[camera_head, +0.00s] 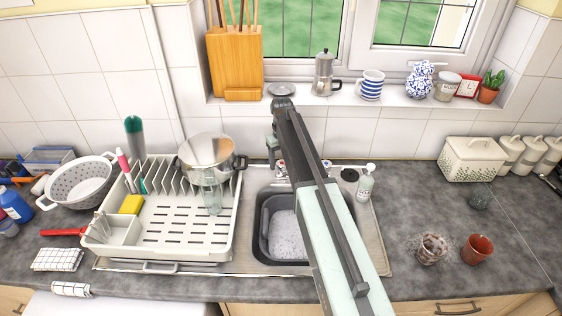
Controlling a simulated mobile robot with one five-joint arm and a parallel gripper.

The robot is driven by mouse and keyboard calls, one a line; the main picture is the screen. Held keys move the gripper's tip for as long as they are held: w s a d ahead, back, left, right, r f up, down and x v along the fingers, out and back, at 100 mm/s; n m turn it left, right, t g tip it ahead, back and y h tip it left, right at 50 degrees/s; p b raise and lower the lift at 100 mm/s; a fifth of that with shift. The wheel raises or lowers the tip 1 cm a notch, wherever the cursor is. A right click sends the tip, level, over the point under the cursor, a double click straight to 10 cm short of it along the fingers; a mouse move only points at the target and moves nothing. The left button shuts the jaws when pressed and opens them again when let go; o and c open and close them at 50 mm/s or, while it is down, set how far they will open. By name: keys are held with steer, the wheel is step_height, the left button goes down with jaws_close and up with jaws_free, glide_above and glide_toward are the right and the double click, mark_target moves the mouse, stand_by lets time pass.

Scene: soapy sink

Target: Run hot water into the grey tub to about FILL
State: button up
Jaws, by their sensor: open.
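The grey tub (264,228) sits in the steel sink, with white foam (287,237) inside. My arm crosses in front and hides the tub's right side. No FILL mark can be made out. A grey fitting (272,146), seemingly part of the tap, shows behind the sink, left of my arm. A small part with red and blue (281,166) shows at the sink's back edge, partly behind my arm. My gripper (283,102) is open, high above the back of the sink, in front of the window sill in the picture. Its fingers are small and dark here.
A white dish rack (190,243) with a steel pot (208,151) and a glass (211,190) stands left of the sink. A soap bottle (365,184) stands at its back right. Two cups (432,249) (477,249) stand on the right worktop, which has free room.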

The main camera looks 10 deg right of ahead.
mark_target(282, 163)
step_height(282, 163, up, 8)
steer(key=p, duration=0.7)
steer(key=shift+p, duration=0.3)
steer(key=shift+f, duration=0.1)
steer(key=n, duration=0.6)
steer(key=shift+f, duration=0.15)
step_height(282, 163, down, 8)
steer(key=b, duration=0.8)
steer(key=shift+f+b, duration=0.1)
steer(key=shift+b, duration=0.2)
